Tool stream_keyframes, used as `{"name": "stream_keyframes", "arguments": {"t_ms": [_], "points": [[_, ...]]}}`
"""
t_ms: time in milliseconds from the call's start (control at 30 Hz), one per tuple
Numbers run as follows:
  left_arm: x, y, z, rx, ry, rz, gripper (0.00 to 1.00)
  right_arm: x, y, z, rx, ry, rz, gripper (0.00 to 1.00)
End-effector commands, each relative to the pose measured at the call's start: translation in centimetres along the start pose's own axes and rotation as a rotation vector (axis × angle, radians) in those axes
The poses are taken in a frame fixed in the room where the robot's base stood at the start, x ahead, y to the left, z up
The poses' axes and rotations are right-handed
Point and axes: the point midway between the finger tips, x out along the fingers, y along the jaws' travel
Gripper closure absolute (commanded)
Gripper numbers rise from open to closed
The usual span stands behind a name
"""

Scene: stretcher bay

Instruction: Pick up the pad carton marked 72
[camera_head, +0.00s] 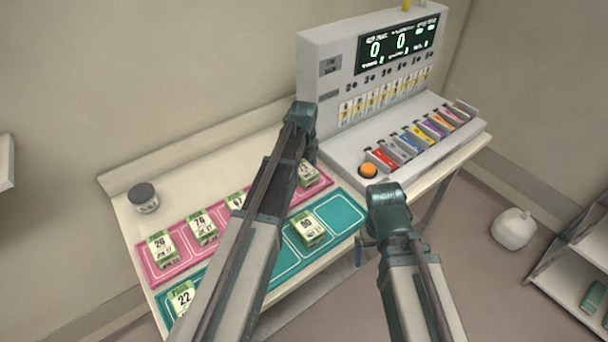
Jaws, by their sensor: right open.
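Several small green-and-white cartons stand on two mats. On the pink mat (181,239) are a carton that seems to read 26 (161,249), one that looks like 79 or 72 (203,227), one partly behind my left arm (235,201), and one farther right (308,174). On the teal mat (344,215) are a carton reading 22 (182,298) and one that seems to read 80 (308,230). I cannot read a sure 72. My right gripper (360,250) is open, mostly behind its arm, right of the teal mat. My left gripper is hidden behind its arm.
A shelf (584,262) and a white container (514,229) are at right.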

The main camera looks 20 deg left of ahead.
Motion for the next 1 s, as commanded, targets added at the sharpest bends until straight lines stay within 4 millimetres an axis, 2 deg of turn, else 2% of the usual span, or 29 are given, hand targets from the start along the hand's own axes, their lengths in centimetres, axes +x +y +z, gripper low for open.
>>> {"name": "stream_keyframes", "arguments": {"t_ms": [33,300,667,867,1000], "points": [[0.0,0.0,0.0,0.000,0.000,0.000,0.45,0.0,0.0,0.0,0.000,0.000,0.000,0.00],[0.0,0.0,0.0,0.000,0.000,0.000,0.94,0.0,0.0,0.0,0.000,0.000,0.000,0.00],[-0.5,0.0,0.0,0.000,0.000,0.000,0.94,-0.5,0.0,0.0,0.000,0.000,0.000,0.00],[-2.2,0.0,0.0,0.000,0.000,0.000,0.94,-2.2,0.2,0.1,0.000,0.000,0.000,0.00],[-4.2,0.0,0.0,0.000,0.000,0.000,0.94,-4.2,0.4,0.2,0.000,0.000,0.000,0.00]]}}
